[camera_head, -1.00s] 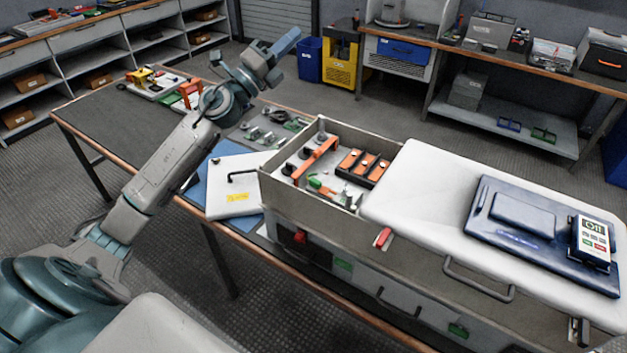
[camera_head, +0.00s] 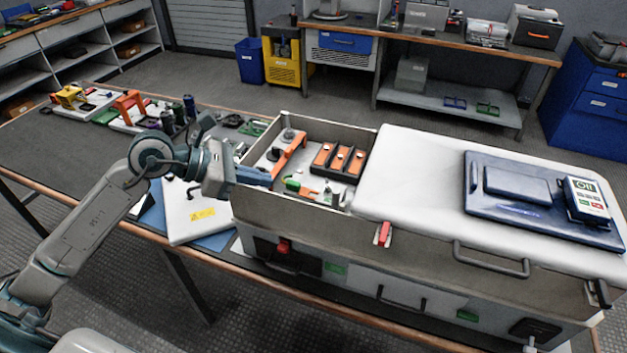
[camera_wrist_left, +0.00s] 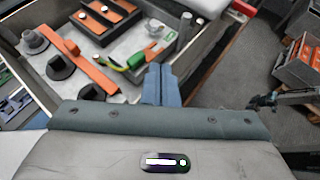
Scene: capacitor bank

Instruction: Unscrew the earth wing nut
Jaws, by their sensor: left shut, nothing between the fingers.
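The open compartment of the capacitor bank (camera_head: 248,200) holds a green-and-yellow earth lead (camera_head: 293,184), which also shows in the wrist view (camera_wrist_left: 135,61).
An orange bar (camera_head: 290,154) and a black block with orange strips (camera_head: 338,160) share the compartment. A white cover (camera_head: 415,165) bears a blue case (camera_head: 545,200) and meter (camera_head: 585,198). A white panel (camera_head: 195,222) lies left of the bank. Compartment walls surround the lead.

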